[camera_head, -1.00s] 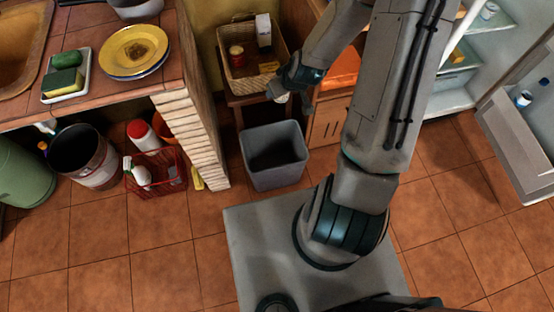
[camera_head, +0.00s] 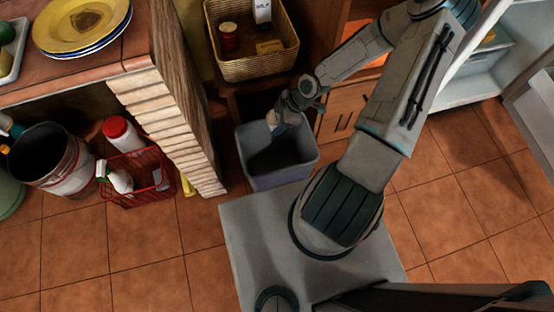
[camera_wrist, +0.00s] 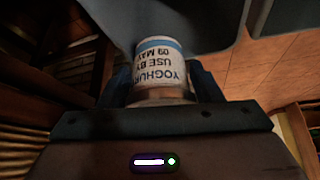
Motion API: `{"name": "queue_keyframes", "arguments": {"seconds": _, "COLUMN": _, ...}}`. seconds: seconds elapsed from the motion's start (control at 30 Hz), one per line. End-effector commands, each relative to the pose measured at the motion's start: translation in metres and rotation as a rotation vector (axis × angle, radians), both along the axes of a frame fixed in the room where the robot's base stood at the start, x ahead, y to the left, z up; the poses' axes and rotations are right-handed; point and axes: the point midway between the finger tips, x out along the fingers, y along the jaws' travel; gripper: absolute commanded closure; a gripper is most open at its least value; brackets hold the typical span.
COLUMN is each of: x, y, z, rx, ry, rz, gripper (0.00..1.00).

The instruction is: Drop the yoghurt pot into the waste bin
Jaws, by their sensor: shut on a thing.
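The yoghurt pot (camera_wrist: 162,65) is white with a blue band and printed "YOGHURT USE BY 09 MAY" in the wrist view. My gripper (camera_wrist: 163,92) is shut on it, one finger on each side. In the head view my gripper (camera_head: 282,115) and the pot (camera_head: 272,119) are over the back part of the waste bin's opening. The waste bin (camera_head: 285,178) is a grey, open-topped bin on the tiled floor. Its grey wall also shows in the wrist view (camera_wrist: 200,22). Whether the pot is below the rim I cannot tell.
A wicker basket (camera_head: 257,69) with a milk carton and a red jar stands on a shelf behind the bin. A brick counter (camera_head: 160,110) is to the left. A red crate (camera_head: 148,180) and a dark bucket (camera_head: 62,165) are below it. Floor at right is clear.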

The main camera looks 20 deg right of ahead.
Motion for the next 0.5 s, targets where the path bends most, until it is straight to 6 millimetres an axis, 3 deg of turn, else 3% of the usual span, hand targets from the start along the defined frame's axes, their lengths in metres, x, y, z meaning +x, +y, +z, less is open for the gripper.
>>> {"name": "queue_keyframes", "arguments": {"seconds": 0.5, "x": 0.000, "y": -0.002, "z": -0.048, "rx": 0.000, "ry": 0.000, "rz": -0.007, "gripper": 0.67}}
